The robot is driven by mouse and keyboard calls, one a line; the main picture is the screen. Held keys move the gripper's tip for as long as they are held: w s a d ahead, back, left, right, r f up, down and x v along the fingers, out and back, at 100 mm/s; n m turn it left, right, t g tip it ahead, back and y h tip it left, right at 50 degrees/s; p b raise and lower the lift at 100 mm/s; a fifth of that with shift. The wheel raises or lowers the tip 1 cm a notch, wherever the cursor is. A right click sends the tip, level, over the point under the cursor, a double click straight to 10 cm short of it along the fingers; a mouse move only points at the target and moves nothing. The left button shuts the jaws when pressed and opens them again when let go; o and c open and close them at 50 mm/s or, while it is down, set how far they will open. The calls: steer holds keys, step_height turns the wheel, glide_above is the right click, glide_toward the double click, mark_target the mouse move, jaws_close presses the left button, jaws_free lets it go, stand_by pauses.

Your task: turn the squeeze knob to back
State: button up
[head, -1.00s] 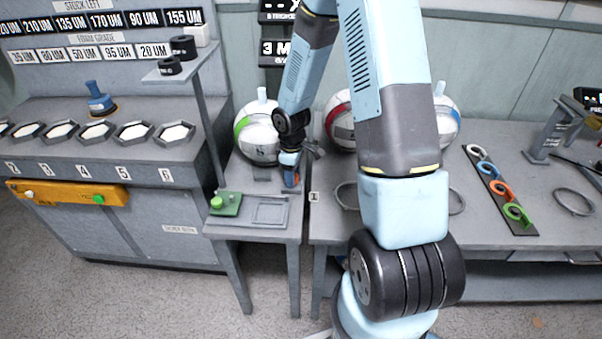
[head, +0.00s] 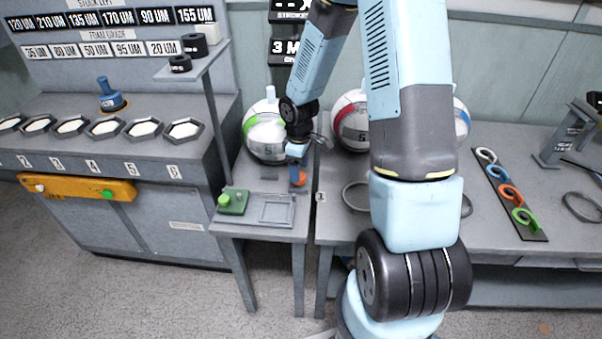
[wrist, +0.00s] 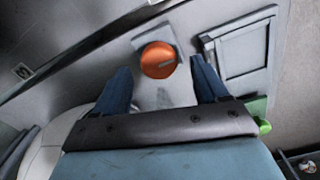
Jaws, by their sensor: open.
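The squeeze knob, as I take it, is the round orange knob (wrist: 158,60) in the wrist view, with a pale marker strip beside it. It sits on a grey plate on the small side table. In the head view the orange knob (head: 299,177) shows just under my gripper (head: 297,158). In the wrist view my gripper (wrist: 163,85) is open, its two blue fingers apart on either side below the knob. The knob lies just beyond the fingertips, and I see no contact.
A green box with a green button (head: 232,200) and a square framed panel (head: 277,210) are on the same small table. A white and green ball (head: 264,140) stands behind my gripper. The long bench (head: 470,215) is at the right, with coloured rings on a strip.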

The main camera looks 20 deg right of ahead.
step_height(320, 180, up, 11)
stand_by(0.4)
steer(key=s+d+r+m+t+h, duration=0.1)
steer(key=s+r+m, duration=0.25)
steer(key=r, duration=0.45)
steer(key=s+d+r+m+t, duration=0.1)
steer(key=s+r+m+t, duration=0.1)
steer(key=s+r, duration=0.45)
steer(key=s+r+m+t+y, duration=0.1)
steer(key=s+r+m, duration=0.4)
steer(key=s+r, duration=0.5)
steer(key=s+t, duration=0.1)
steer(key=s, duration=0.2)
steer(key=shift+s+d+r+t, duration=0.3)
steer(key=shift+s, duration=0.05)
